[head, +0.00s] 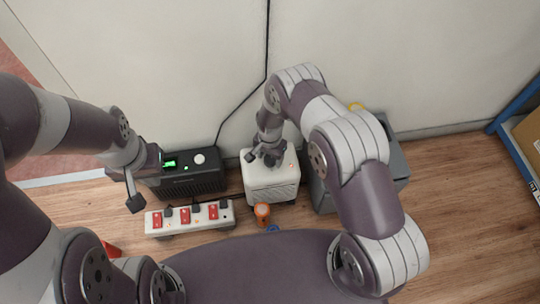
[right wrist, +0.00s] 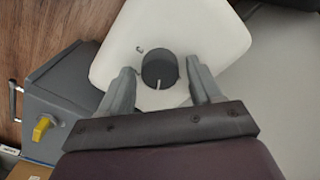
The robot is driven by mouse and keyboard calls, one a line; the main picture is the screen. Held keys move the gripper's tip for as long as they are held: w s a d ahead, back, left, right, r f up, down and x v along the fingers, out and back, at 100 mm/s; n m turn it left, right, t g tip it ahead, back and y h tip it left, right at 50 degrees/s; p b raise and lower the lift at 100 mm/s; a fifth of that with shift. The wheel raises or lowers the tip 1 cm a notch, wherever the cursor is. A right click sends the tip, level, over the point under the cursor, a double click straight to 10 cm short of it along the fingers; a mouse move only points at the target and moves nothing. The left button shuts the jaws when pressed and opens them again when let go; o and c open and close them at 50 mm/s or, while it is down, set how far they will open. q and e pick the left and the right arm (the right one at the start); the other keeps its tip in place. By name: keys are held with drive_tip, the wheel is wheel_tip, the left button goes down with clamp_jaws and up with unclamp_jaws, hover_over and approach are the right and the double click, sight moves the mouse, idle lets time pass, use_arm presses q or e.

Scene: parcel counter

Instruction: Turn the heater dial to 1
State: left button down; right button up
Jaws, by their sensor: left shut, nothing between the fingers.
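The heater is a white box (head: 270,184) by the wall, with a small orange light on top. Its white top (right wrist: 118,45) fills the upper middle of the right wrist view. The dark round dial (right wrist: 158,69) has a white pointer line at its lower edge in that view. A small mark lies to its upper left, too small to read. My right gripper (right wrist: 164,84) is open, with one finger on each side of the dial and gaps showing. In the head view my right gripper (head: 267,156) hides the dial. My left gripper (head: 134,203) is shut and empty, left of the black unit.
A black unit (head: 192,184) with green display and white knob stands left of the heater. A power strip (head: 175,228) with red switches lies in front. An orange item (head: 262,212) lies near the heater. A grey box (head: 397,160) stands at its right. Wood floor is clear further right.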

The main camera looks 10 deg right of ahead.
sight(270, 158)
wheel_tip(270, 158, up, 13)
drive_tip(key=p, duration=0.5)
drive_tip(key=shift+f+p, duration=0.15)
drive_tip(key=shift+p, duration=0.2)
